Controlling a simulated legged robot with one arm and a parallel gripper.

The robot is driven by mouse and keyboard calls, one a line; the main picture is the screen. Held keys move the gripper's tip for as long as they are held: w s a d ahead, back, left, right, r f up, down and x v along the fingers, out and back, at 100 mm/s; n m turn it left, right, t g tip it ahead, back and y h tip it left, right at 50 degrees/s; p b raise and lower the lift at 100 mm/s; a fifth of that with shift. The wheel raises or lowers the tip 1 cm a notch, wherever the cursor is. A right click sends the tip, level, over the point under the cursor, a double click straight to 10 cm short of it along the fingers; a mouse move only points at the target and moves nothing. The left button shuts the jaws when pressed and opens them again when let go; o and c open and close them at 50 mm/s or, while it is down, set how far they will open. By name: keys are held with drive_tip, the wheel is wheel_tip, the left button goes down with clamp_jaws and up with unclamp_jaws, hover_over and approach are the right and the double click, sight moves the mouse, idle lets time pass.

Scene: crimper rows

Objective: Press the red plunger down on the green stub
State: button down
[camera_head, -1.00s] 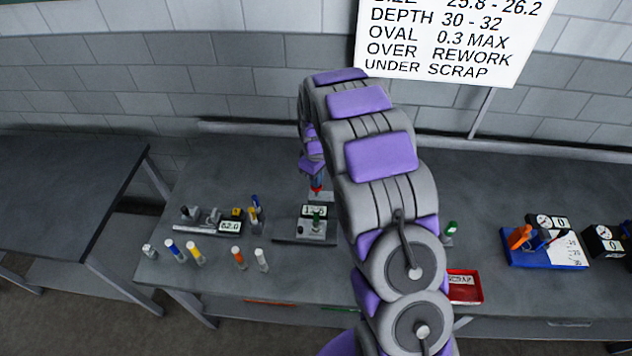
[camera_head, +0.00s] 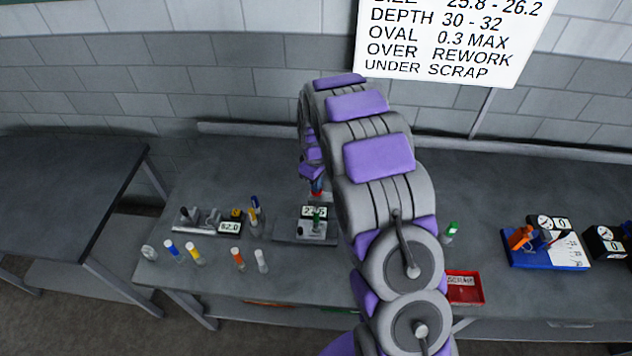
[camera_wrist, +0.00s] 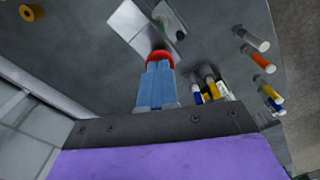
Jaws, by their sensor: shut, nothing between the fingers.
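The red plunger (camera_head: 317,194) shows just under my gripper (camera_head: 317,186) in the head view, behind the small digital display of the press station (camera_head: 290,237). In the wrist view my gripper's blue fingers (camera_wrist: 158,78) are together, with their tips at the round red plunger (camera_wrist: 159,57). They appear to touch its top, and nothing shows between them. A small green part also shows in the wrist view (camera_wrist: 161,20). What lies under the plunger is hidden.
Several capped vials (camera_head: 238,258) stand at the front left, near a fixture with a 62.0 display (camera_head: 230,227). A green-capped vial (camera_head: 449,232) and a red scrap tray (camera_head: 466,287) lie right of my arm. A blue gauge base (camera_head: 545,250) is further right.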

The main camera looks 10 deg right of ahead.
drive_tip(key=shift+r, duration=0.1)
wheel_tip(320, 180, up, 9)
idle(1.0)
idle(0.3)
drive_tip(key=s+m+b, duration=0.4)
drive_tip(key=s+b, duration=0.6)
drive_tip(key=s, duration=0.9)
drive_tip(key=s+f+m+g+b, duration=0.1)
drive_tip(key=s+f+b, duration=0.3)
drive_tip(key=s, duration=0.7)
drive_tip(key=s+f+m+b, duration=0.3)
drive_tip(key=s+b, duration=0.3)
drive_tip(key=s, duration=0.6)
drive_tip(key=shift+f+g, duration=0.4)
drive_tip(key=shift+f, duration=0.2)
